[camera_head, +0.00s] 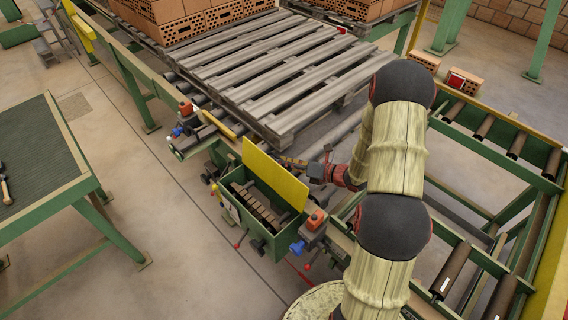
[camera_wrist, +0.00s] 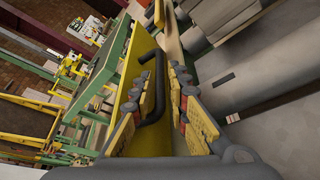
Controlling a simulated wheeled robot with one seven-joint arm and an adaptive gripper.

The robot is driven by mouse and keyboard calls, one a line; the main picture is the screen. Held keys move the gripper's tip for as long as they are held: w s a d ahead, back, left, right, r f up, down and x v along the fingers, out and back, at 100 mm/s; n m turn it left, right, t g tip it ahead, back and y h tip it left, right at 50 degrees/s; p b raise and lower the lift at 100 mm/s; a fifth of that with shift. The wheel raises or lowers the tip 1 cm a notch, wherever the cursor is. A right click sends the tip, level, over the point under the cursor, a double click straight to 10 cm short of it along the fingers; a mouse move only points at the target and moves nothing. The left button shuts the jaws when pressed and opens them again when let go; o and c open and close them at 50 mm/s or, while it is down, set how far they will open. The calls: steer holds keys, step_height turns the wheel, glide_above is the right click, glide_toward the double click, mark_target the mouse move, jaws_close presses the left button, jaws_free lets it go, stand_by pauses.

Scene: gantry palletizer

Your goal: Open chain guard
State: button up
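The chain guard is a yellow panel (camera_head: 274,178) standing steeply raised along the back edge of a green box (camera_head: 278,240). The box is open at the top, and a row of brown chain links (camera_head: 256,203) shows inside. My gripper (camera_head: 293,163) is behind the panel, near its upper edge. In the wrist view the yellow panel (camera_wrist: 143,62) carries a black bar handle (camera_wrist: 158,88). My gripper's two fingers (camera_wrist: 160,75) are apart, with the handle between them, closer to the left finger. Whether a finger touches the handle I cannot tell.
Orange-topped switch boxes (camera_head: 315,220) sit beside the green box on the rail. A wooden pallet (camera_head: 265,75) lies on rollers behind the guard. A green table (camera_head: 45,150) stands at the left, with clear floor between. A roller frame (camera_head: 500,185) is at the right.

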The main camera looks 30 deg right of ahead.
steer(key=shift+c, duration=0.9)
jaws_close()
